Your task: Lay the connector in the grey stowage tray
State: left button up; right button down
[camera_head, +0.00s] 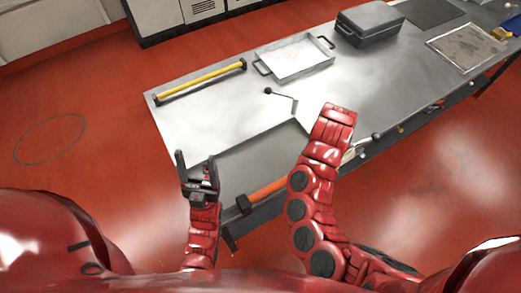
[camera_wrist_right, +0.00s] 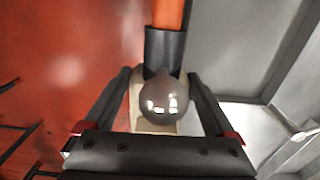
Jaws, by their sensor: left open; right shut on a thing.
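In the right wrist view my right gripper (camera_wrist_right: 158,80) is shut on a pale beige piece with a shiny grey rounded knob (camera_wrist_right: 163,98), which I take to be the connector. In the head view my right arm reaches over the bench's front edge and hides most of that gripper. A shallow light-grey tray (camera_head: 312,66) with dark handles lies on the bench's far side, looks empty and seems to be the stowage tray.
The steel bench (camera_head: 210,122) carries a yellow bar (camera_head: 205,80), a black-knobbed lever (camera_head: 282,95), a dark grey case (camera_head: 370,24) and a framed flat panel (camera_head: 467,47). An orange bar (camera_head: 268,191) runs along the near edge. Bench surface around the grey tray is mostly clear.

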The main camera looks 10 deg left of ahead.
jog(key=a, duration=0.2)
jog(key=w+a+b, duration=0.1)
jog(key=a, duration=0.1)
jog(key=w+a, duration=0.1)
jog(key=a, duration=0.1)
jog(key=shift+w+f, duration=0.15)
jog(key=shift+w, duration=0.05)
jog(key=w+a+b, duration=0.1)
jog(key=a, duration=0.2)
jog(key=w+a+f+b, duration=0.1)
jog(key=a, duration=0.1)
jog(key=shift+w+a+b, duration=0.25)
jog(key=shift+w+b, duration=0.05)
jog(key=shift+w+a+r+p, duration=0.1)
jog(key=shift+w+a+p, duration=0.15)
jog(key=shift+a, duration=0.2)
jog(key=shift+w+a+r+p, duration=0.1)
jog(key=shift+a+p, duration=0.1)
jog(key=shift+a, duration=0.25)
jog(key=shift+w+a, duration=0.2)
jog(key=shift+a, duration=0.3)
jog(key=shift+a+f, duration=0.15)
jog(key=shift+f+p, duration=1.1)
jog(key=shift+f, duration=0.65)
